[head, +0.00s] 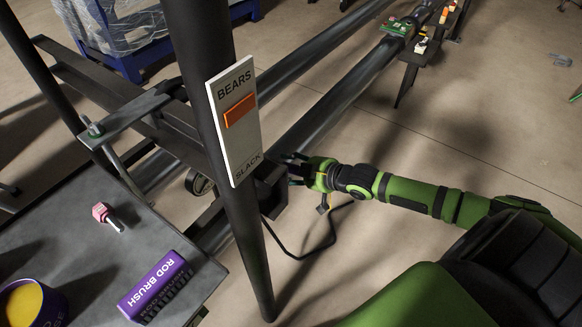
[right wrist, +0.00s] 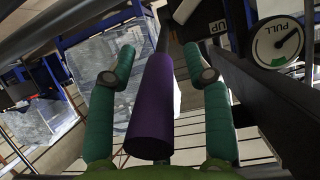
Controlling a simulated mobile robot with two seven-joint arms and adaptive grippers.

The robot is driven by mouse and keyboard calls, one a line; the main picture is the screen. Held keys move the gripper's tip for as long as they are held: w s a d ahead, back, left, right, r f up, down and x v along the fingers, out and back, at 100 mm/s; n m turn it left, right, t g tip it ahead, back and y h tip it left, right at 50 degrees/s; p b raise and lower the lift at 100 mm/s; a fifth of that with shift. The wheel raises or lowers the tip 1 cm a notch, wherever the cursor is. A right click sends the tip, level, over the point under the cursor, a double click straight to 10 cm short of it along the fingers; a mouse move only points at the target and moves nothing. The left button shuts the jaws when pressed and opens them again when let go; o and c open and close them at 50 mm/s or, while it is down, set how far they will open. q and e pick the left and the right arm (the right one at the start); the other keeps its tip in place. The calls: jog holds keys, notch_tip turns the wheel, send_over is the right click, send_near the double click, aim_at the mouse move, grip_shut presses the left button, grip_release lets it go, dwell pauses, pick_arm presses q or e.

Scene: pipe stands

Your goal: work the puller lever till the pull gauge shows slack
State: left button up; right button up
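My right gripper (head: 292,168) reaches in from the right in the head view, beside the dark post. In the right wrist view my right gripper (right wrist: 160,70) is open, its green fingers on either side of a purple lever handle (right wrist: 153,110), with gaps showing. A round gauge marked PULL (right wrist: 277,43) is at the upper right there; its reading is too small to be sure of. In the head view a white board (head: 236,150) on the post reads BEARS at the top and SLACK at the bottom. Its orange marker (head: 240,110) sits near BEARS. My left gripper is out of view.
A grey table (head: 60,235) at lower left holds a purple rod brush box (head: 158,286), a pink-topped item (head: 107,216) and a purple tub with yellow contents (head: 22,303). Long pipes (head: 335,103) run back right. A black cable lies on the clear floor.

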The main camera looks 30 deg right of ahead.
jog(key=v, duration=1.2)
dwell(0.3)
dwell(0.5)
